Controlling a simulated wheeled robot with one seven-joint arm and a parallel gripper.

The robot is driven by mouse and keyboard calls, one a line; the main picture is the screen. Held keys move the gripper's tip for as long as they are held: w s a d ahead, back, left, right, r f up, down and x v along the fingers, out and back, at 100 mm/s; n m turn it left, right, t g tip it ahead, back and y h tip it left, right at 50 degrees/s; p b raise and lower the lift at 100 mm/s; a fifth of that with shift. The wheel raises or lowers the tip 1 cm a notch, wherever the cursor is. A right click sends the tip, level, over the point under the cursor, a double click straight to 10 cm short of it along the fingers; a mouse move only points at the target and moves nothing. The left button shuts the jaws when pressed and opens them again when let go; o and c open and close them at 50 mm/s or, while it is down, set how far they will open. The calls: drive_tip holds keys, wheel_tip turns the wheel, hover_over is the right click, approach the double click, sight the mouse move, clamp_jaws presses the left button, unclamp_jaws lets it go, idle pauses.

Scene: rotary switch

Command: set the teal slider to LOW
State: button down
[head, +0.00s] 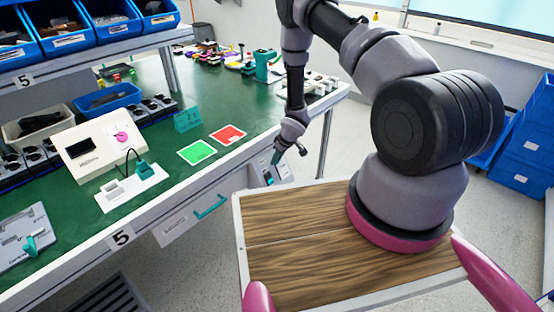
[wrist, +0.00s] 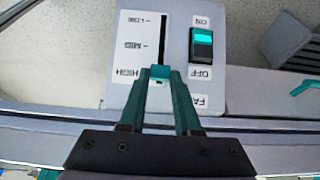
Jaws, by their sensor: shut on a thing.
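The white control panel (wrist: 124,90) fills the middle of the wrist view, its labels upside down. A dark vertical slot runs beside the LOW, MID and HIGH marks. The teal slider (wrist: 160,72) sits at the slot's lower end in the picture, beside HIGH. My gripper (wrist: 161,78) is shut on the slider, with a teal finger on each side; the fingers partly hide it. In the head view, my gripper (head: 276,157) reaches down to the panel (head: 283,171) at the workbench's front side, and the slider cannot be made out.
A black rocker switch (wrist: 202,44) with a teal face, marked ON and OFF, stands close right of the slot in the wrist view. The green workbench (head: 235,98) runs behind my gripper. A drawer with a teal handle (head: 210,207) is left of the panel.

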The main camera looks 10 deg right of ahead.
drive_tip(key=s+f, duration=0.1)
drive_tip(key=f, duration=0.1)
drive_tip(key=s+d+f, duration=0.1)
drive_tip(key=f, duration=0.2)
drive_tip(key=s+d+f, duration=0.1)
drive_tip(key=f, duration=0.1)
drive_tip(key=shift+s+d+f, duration=0.2)
drive_tip(key=shift+s, duration=0.05)
drive_tip(key=c, duration=0.6)
unclamp_jaws()
drive_tip(key=shift+f, duration=0.1)
drive_tip(key=shift+d+r, duration=0.1)
drive_tip(key=shift+r, duration=0.4)
drive_tip(key=v, duration=1)
